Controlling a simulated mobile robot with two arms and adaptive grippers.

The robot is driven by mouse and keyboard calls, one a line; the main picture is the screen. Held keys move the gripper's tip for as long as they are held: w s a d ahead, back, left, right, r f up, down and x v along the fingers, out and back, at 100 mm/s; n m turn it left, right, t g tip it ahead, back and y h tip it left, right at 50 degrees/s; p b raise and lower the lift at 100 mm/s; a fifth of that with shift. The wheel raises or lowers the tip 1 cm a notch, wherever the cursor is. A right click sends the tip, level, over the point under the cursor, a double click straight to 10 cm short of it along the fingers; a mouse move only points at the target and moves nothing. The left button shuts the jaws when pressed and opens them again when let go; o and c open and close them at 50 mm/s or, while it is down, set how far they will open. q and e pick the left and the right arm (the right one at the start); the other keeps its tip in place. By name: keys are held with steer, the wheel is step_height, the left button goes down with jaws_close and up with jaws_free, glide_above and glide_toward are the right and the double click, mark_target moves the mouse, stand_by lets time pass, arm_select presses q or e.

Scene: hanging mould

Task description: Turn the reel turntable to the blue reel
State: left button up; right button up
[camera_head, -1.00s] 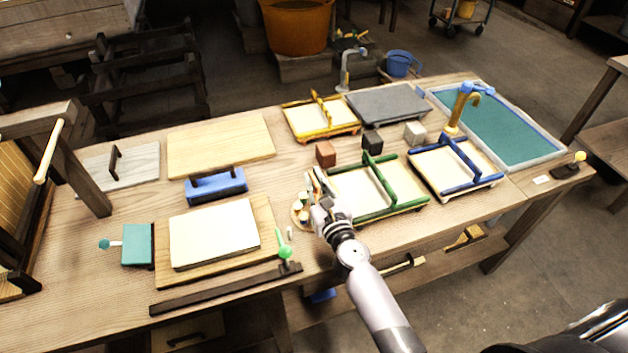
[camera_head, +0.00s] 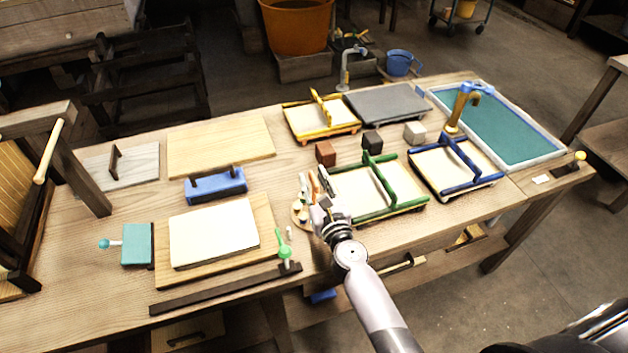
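The reel turntable (camera_head: 298,222) is a small round wooden disc near the front middle of the bench, in the head view. Several small pale and coloured reels stand on it, partly hidden by my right gripper. I cannot make out which reel is blue. My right gripper (camera_head: 314,182) is over the turntable's right and far side, its fingers spread with a gap between them. I see nothing clearly held, and I cannot tell whether a finger touches a reel or the disc. My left gripper is not in view.
A green-handled mould (camera_head: 405,209) lies just right of my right gripper. A green knob (camera_head: 284,252) on a dark rail stands front left of the turntable. A brown block (camera_head: 325,151) lies behind. Bare bench shows between the turntable and the blue-handled block (camera_head: 232,184).

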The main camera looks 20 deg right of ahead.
steer(key=s, duration=1.2)
steer(key=shift+d+f, duration=0.1)
stand_by(0.4)
